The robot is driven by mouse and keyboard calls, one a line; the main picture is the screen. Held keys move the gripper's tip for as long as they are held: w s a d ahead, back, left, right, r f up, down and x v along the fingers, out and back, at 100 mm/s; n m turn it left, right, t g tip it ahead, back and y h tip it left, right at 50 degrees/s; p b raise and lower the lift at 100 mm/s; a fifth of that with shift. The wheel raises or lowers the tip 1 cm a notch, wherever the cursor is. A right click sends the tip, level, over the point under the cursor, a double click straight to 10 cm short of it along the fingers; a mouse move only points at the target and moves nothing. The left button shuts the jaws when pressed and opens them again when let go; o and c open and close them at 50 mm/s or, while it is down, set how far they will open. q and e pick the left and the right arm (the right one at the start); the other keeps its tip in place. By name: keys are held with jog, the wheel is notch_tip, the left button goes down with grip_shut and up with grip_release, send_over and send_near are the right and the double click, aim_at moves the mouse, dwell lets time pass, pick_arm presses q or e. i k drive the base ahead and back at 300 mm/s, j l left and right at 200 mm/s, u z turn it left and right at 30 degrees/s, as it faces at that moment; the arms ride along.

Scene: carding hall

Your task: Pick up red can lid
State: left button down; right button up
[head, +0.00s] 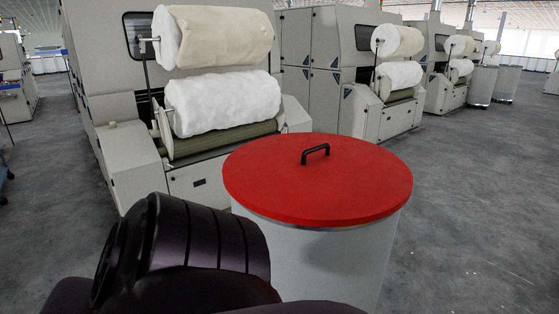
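A round red can lid (270,185) with a black handle (315,153) on its top lies flat on a tall pale grey can (340,262), right of the picture's middle. My dark purple arm (200,235) fills the lower left and hides part of the can's left side. No gripper fingers show in the head view, so I cannot see where either gripper is relative to the lid. Nothing is seen touching the handle.
A carding machine (130,150) with a cream roll (215,37) and a white roll (222,103) stands just behind the can. Similar machines (325,55) run back to the right. Grey cans (507,83) stand far off. The grey floor (485,200) on the right is open.

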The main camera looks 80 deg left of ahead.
aim_at(311, 179)
jog(key=u, duration=2.25)
jog(key=i+j+z, duration=0.4)
jog(key=j, duration=0.65)
jog(key=i+j+z, duration=0.3)
jog(key=j+z, duration=0.15)
jog(key=j, duration=0.75)
jog(key=j+z, duration=0.4)
jog(key=j, duration=0.75)
jog(key=j+z, duration=0.4)
jog(key=j, duration=0.9)
